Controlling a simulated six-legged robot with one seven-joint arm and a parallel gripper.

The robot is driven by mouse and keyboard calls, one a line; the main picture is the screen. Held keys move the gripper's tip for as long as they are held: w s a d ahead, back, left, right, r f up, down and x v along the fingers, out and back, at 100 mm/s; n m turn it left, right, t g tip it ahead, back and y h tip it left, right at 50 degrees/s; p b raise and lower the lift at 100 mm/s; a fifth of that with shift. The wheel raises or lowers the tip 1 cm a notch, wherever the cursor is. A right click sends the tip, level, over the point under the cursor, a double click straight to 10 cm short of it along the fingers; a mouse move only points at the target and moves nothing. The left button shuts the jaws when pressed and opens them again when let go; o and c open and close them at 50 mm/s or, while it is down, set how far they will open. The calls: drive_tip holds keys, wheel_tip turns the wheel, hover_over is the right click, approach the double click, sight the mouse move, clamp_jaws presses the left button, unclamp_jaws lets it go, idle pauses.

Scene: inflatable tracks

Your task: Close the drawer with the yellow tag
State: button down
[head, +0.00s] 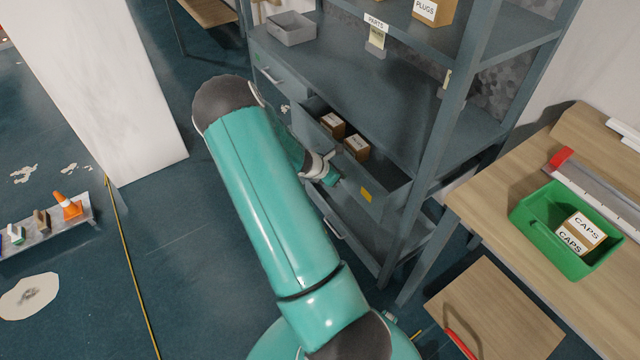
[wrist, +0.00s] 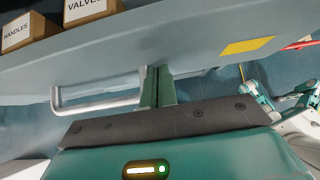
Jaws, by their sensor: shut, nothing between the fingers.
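The drawer (head: 386,198) with the yellow tag (head: 365,195) stands pulled out of the grey shelf unit, with small boxes (head: 357,145) inside. In the wrist view, its grey front (wrist: 200,62) spans the picture, with the yellow tag (wrist: 246,46) to the right and a pale bar handle (wrist: 95,106) to the left. My gripper (wrist: 158,72) is shut and empty, its fingertips at the drawer front beside the handle's right end. I cannot tell whether they touch. In the head view my arm partly hides the drawer front, and the fingertips are hard to make out.
A drawer with a green tag (head: 257,57) is in the same unit on the left. A workbench (head: 480,180) with a green bin (head: 535,240) stands to the right. A white panel (head: 100,90) rises at the left.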

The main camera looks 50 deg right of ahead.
drive_tip(key=s+d, duration=0.1)
drive_tip(key=d, duration=0.5)
drive_tip(key=s+d, duration=0.1)
drive_tip(key=d, duration=0.2)
drive_tip(key=shift+s, duration=0.35)
drive_tip(key=shift+s+d+r, duration=0.1)
drive_tip(key=shift+s+d, duration=0.05)
drive_tip(key=shift+d, duration=0.3)
drive_tip(key=shift+s+d+r, duration=0.1)
drive_tip(key=shift+d, duration=0.1)
drive_tip(key=shift+w+a, duration=0.2)
drive_tip(key=shift+a, duration=0.05)
drive_tip(key=a, duration=0.1)
drive_tip(key=w+a, duration=0.1)
drive_tip(key=a, duration=0.2)
drive_tip(key=shift+w+a+r, duration=0.2)
drive_tip(key=shift+w+a, duration=0.05)
drive_tip(key=shift+a, duration=0.15)
drive_tip(key=v, duration=0.9)
drive_tip(key=shift+w+a+f, duration=0.1)
